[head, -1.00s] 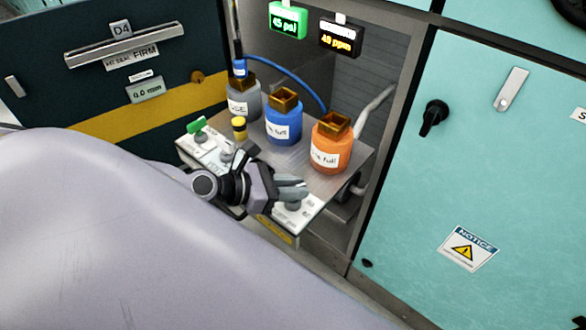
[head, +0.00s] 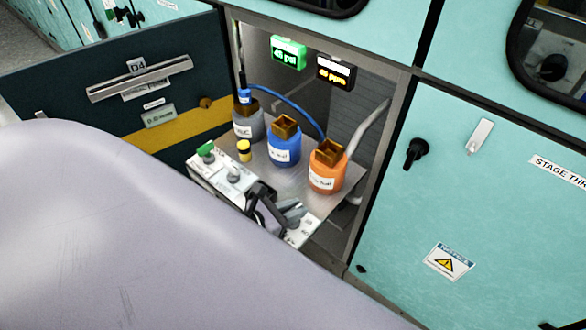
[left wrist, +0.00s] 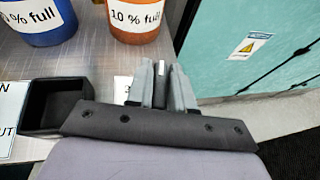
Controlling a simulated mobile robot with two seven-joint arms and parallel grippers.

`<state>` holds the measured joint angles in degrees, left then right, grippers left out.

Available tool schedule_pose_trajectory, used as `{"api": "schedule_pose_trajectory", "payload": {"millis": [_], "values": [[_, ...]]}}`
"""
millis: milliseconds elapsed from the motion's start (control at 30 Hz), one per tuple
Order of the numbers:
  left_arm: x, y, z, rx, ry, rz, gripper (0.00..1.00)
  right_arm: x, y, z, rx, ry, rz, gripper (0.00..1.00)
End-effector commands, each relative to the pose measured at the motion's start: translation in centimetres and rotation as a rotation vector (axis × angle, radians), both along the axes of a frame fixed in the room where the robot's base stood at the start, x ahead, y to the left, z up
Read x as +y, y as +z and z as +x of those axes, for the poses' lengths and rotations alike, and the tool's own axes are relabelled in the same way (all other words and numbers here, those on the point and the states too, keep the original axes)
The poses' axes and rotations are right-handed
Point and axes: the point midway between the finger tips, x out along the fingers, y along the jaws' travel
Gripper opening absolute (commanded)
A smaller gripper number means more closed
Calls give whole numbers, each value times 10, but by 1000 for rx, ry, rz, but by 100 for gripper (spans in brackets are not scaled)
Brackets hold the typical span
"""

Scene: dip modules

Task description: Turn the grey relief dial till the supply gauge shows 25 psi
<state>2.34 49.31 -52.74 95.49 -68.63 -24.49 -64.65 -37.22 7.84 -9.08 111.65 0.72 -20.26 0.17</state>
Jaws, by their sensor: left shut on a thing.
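The supply gauge (head: 289,54) is a small green-lit display at the top of the open bay. Its blurred digits look like 45 psi. My left gripper (head: 291,216) is at the front right corner of the bay's pull-out shelf, over the white label plate where the grey relief dial sits. In the left wrist view its two grey fingers (left wrist: 160,88) are shut on a narrow dark grey piece, which looks like the dial's grip. The fingers and my arm hide most of the dial, so its pointer cannot be read. My right gripper is not in view.
Grey, blue (head: 284,146) and orange (head: 328,170) bottles stand on the shelf behind the gripper. A green-handled valve (head: 205,150) and a yellow-topped knob (head: 244,151) are at left. An amber display (head: 336,72) hangs right of the gauge. A black open box (left wrist: 55,106) lies beside the fingers.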

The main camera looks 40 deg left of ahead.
Motion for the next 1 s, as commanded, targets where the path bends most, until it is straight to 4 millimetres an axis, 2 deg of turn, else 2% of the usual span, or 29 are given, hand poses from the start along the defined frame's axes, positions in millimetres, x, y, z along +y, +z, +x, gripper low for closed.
{"api": "schedule_pose_trajectory", "payload": {"millis": [33, 200, 700, 1000], "values": [[-1, 5, 1, -3, 32, -4, 0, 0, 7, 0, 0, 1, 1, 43], [-2, 3, 1, -1, 177, -7, 0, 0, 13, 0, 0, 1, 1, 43], [-1, 1, 1, -1, 647, -5, 0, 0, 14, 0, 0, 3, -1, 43], [-1, 1, 2, -2, 868, -3, 0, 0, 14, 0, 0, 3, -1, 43]]}}
